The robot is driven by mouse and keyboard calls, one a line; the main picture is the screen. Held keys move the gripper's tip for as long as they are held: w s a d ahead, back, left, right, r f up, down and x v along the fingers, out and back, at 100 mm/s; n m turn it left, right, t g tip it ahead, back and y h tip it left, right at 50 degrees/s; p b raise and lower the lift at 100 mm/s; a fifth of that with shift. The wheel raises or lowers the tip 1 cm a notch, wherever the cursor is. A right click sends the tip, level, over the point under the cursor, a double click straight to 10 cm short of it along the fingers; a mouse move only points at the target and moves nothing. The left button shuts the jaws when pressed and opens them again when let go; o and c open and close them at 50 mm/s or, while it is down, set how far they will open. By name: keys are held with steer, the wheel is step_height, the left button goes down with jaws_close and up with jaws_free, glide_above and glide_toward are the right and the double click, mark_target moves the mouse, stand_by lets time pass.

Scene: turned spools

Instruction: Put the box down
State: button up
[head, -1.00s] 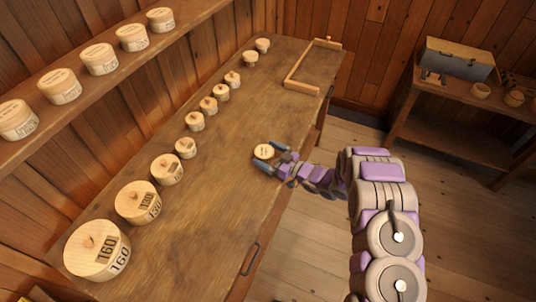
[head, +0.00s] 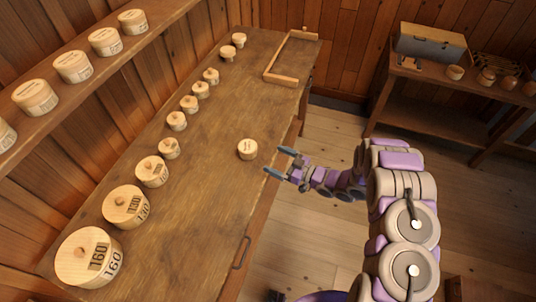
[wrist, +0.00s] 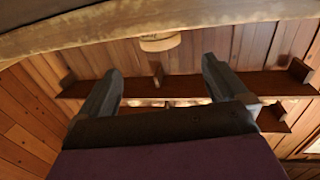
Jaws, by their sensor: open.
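The small round wooden box (head: 247,149) stands upright on the workbench (head: 212,165), right of the row of lidded boxes. My gripper (head: 276,163) is open and empty just to the right of it, with a small gap between the fingertips and the box. In the wrist view, the two fingers of my gripper (wrist: 160,80) are spread apart with nothing between them. A pale round object (wrist: 160,42) shows beyond the fingers; I cannot tell whether it is the same box.
A row of round boxes, largest one (head: 90,258) nearest, lines the bench's left side. A shelf (head: 75,95) with several boxes runs along the left wall. A wooden frame (head: 283,79) lies at the bench's far end. The bench middle is largely clear.

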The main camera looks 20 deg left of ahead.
steer(key=shift+s+d, duration=0.15)
steer(key=shift+d, duration=0.35)
